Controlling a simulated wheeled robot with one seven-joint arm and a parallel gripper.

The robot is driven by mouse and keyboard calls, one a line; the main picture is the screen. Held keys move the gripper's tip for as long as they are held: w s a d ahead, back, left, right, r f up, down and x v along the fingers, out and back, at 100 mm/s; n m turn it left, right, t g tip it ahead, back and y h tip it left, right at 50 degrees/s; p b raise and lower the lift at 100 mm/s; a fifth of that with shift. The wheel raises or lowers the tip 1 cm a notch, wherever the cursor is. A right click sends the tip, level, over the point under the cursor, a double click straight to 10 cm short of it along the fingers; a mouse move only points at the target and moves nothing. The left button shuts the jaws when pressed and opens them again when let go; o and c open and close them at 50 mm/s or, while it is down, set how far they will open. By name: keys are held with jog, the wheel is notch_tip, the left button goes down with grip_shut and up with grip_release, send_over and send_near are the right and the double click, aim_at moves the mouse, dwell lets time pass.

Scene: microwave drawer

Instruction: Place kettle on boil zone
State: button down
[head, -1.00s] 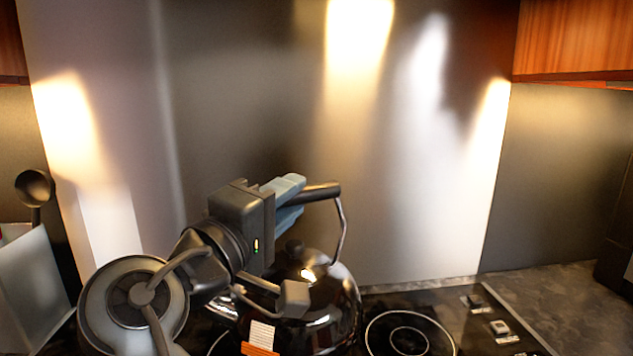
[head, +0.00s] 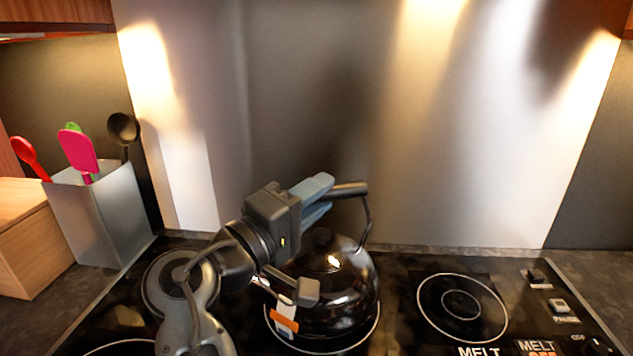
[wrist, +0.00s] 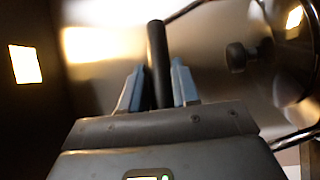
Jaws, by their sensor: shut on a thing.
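A shiny black kettle (head: 345,290) with a dark handle (head: 350,188) is over a ringed burner zone (head: 325,347) on the black cooktop. It looks upright; I cannot tell whether its base touches the glass. My gripper (head: 322,192) is shut on the kettle's handle, its blue fingers on either side of the bar. The wrist view shows the handle (wrist: 158,65) between the fingers (wrist: 157,88), and part of the kettle body at right. No "boil" label is readable; the label "MELT" (head: 480,351) shows by the right burner.
A free burner ring (head: 462,307) lies to the right, with control buttons (head: 560,306) beyond it. A grey utensil holder (head: 98,215) and a wooden box (head: 25,240) stand at left. The metal back wall (head: 300,110) rises close behind the kettle.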

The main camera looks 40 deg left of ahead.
jog(key=shift+r, duration=0.15)
jog(key=c, duration=1.3)
grip_release()
jog(key=shift+f, duration=0.25)
jog(key=o, duration=0.5)
jog(key=shift+r, duration=0.1)
jog(key=shift+s, duration=0.15)
jog(key=s, duration=0.4)
jog(key=s+f, duration=0.1)
jog(key=s, duration=0.6)
jog(key=shift+s+a+f, duration=0.15)
jog(key=shift+s+a, duration=0.2)
